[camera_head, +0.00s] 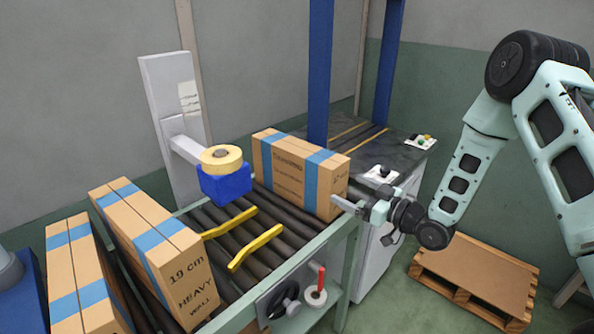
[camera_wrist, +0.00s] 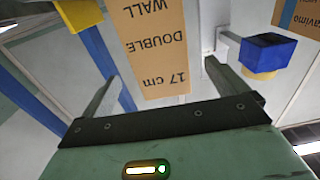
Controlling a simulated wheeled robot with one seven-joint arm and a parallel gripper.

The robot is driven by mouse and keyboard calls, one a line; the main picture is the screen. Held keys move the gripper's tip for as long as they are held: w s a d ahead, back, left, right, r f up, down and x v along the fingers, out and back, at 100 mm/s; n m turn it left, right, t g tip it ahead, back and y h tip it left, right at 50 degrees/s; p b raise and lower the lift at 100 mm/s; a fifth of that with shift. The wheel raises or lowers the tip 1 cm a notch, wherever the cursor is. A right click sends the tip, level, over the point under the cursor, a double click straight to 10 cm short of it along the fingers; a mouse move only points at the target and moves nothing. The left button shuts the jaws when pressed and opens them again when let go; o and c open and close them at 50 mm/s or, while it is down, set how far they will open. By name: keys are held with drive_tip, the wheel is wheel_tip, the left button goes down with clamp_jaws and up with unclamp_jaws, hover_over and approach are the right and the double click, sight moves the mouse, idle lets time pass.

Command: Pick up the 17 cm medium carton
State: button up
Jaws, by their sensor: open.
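The 17 cm carton (camera_head: 283,175) is a brown box with blue bands, standing upright on the conveyor rollers near its far end. Its narrow end face, reading "17 cm" and "DOUBLE WALL" upside down, shows in the wrist view (camera_wrist: 158,42). My gripper (camera_head: 348,205) is at that end of the carton in the head view. In the wrist view my gripper (camera_wrist: 160,72) is open, with one finger on each side of the end face and visible gaps beside it. The fingers hold nothing. Whether the fingertips reach past the face is hard to tell.
A carton marked "19 cm HEAVY WALL" (camera_head: 185,285) and another carton (camera_head: 75,285) stand at the near left. A blue box-shaped head with a tape roll (camera_head: 222,158) overhangs the rollers. Yellow bars (camera_head: 255,247) lie across the conveyor. A pallet (camera_head: 475,275) is on the floor.

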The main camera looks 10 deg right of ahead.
sight(297, 172)
drive_tip(key=p+x, duration=0.1)
drive_tip(key=x, duration=0.9)
drive_tip(key=shift+f+p, duration=0.1)
drive_tip(key=shift+p, duration=0.25)
drive_tip(key=c, duration=1.3)
drive_tip(key=shift+c, duration=1.1)
drive_tip(key=shift+r, duration=0.2)
